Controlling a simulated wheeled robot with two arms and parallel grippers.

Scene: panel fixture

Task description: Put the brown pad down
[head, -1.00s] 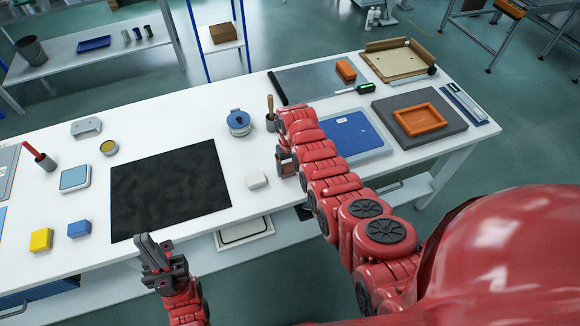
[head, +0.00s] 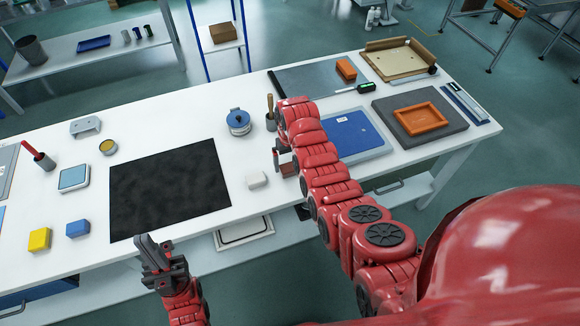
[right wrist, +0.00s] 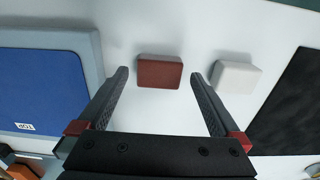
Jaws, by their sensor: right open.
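The brown pad (right wrist: 160,71) lies on the white table in the right wrist view, beyond and between the fingertips, with a gap on both sides. In the head view the brown pad (head: 289,167) is partly hidden by my right arm. My right gripper (right wrist: 158,74) is open and holds nothing. In the head view the right gripper (head: 279,152) is small and mostly hidden by the arm. My left gripper (head: 150,245) is at the table's front edge, away from the pad; whether its fingers are apart is unclear.
A white block (right wrist: 237,77) lies beside the brown pad, close to one finger. A black mat (head: 170,190) is to the left. A blue-topped panel (head: 357,136) is to the right. A blue-lidded pot (head: 239,122) and a brush holder (head: 270,120) stand behind.

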